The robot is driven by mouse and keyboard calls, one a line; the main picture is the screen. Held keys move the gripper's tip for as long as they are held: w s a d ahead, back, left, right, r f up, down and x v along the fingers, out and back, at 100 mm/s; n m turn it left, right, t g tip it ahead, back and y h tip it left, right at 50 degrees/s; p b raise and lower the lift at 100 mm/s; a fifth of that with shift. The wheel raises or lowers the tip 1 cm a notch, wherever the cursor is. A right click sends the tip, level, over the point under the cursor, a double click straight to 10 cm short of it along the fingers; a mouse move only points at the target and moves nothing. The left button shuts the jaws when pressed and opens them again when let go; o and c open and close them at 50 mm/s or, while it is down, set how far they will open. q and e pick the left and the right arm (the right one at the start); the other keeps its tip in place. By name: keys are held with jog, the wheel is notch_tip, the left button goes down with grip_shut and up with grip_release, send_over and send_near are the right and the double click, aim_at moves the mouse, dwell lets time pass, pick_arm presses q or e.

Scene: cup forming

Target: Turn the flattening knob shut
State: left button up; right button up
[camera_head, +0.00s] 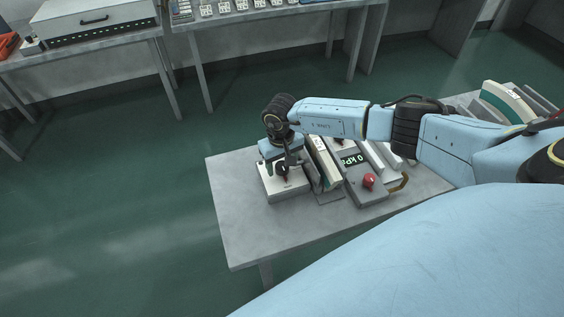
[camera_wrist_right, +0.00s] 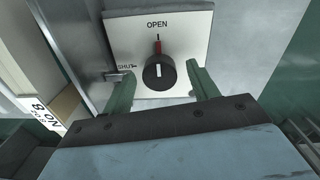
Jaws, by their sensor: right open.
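The flattening knob (camera_wrist_right: 159,73) is a round black knob with a white line and a red pointer, on a white plate (camera_wrist_right: 190,25) marked OPEN at the top and SHUT at the left. Its red pointer is at the OPEN mark. In the head view the knob (camera_head: 282,169) sits on a pale box (camera_head: 287,187) at the table's left part. My right gripper (camera_wrist_right: 162,82) is open, its two green fingers on either side of the knob, with gaps showing; whether they touch it I cannot tell. My left gripper is not in view.
A grey device with a red knob (camera_head: 369,181) and a display reading in kPa (camera_head: 354,160) stands right of the box. Binder-like upright pieces (camera_head: 325,160) stand between them. The table's (camera_head: 238,215) left and front are bare. Benches stand at the back.

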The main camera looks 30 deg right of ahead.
jog(key=c, duration=1)
jog(key=shift+m, duration=0.3)
